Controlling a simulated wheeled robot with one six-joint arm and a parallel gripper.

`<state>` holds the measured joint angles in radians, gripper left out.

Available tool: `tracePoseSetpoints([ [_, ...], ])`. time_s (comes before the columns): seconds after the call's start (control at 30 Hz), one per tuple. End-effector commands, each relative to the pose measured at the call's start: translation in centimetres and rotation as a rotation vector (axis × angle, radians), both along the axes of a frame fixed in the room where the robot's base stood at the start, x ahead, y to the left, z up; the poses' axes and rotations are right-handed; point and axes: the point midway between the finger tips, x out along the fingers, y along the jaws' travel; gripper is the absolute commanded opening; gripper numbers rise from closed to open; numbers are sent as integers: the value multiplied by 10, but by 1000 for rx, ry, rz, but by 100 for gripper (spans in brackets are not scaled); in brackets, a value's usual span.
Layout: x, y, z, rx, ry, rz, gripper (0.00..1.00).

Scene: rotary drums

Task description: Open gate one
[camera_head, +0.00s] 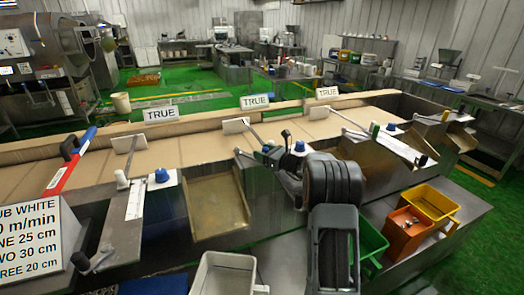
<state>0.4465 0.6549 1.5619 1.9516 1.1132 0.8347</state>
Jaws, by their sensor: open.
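Several white gate plates stand along the tan conveyor belt (200,149): a left one (124,143), a middle one (236,126) and a right one (322,111). Each has a thin grey rod running towards the near edge. No visible number tells which gate is one. My gripper (280,146) is open and empty beside the near end of the middle rod, close to a blue knob (299,147). My dark arm hides part of the near edge; contact cannot be told.
Metal chutes (218,200) slope off the near side. White (224,274), green (371,240), orange (408,229) and yellow (431,203) bins sit below. A red and blue bar (70,161) crosses the belt at left. A lettered board (38,240) stands near left.

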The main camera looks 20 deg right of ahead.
Motion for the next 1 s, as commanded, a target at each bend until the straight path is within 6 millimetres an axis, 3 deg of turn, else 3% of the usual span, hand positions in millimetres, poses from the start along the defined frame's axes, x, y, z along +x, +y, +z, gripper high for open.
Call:
tracePoseSetpoints([
  [0.47,8,5,0,0,0,-1,54],
  [1.0,8,5,0,0,0,0,2],
])
